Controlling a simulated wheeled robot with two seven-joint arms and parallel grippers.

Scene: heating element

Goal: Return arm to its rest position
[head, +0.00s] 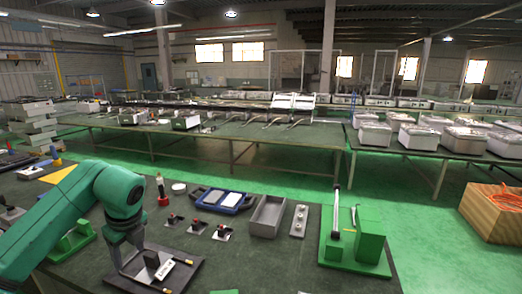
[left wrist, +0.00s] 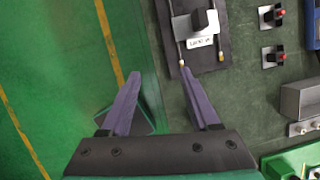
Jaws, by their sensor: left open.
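My left arm, green, comes in from the left in the head view. Its gripper (head: 126,256) points down at the near left of the dark table, over a dark plate (head: 182,276). On the plate are a black block with a white label (head: 166,269) and thin rods with brass-coloured tips. In the left wrist view the gripper (left wrist: 160,72) is open, with nothing between its fingers. Its right fingertip appears close to one brass tip (left wrist: 182,63) of the plate (left wrist: 209,75); I cannot tell whether they touch. My right gripper is in neither view.
On the table are small switches (head: 197,227), a blue tray (head: 221,201), a grey bin (head: 267,216) and a green fixture (head: 367,243) with an upright post. A wooden crate (head: 490,212) stands at the right. Green floor (head: 410,215) is open beyond the table.

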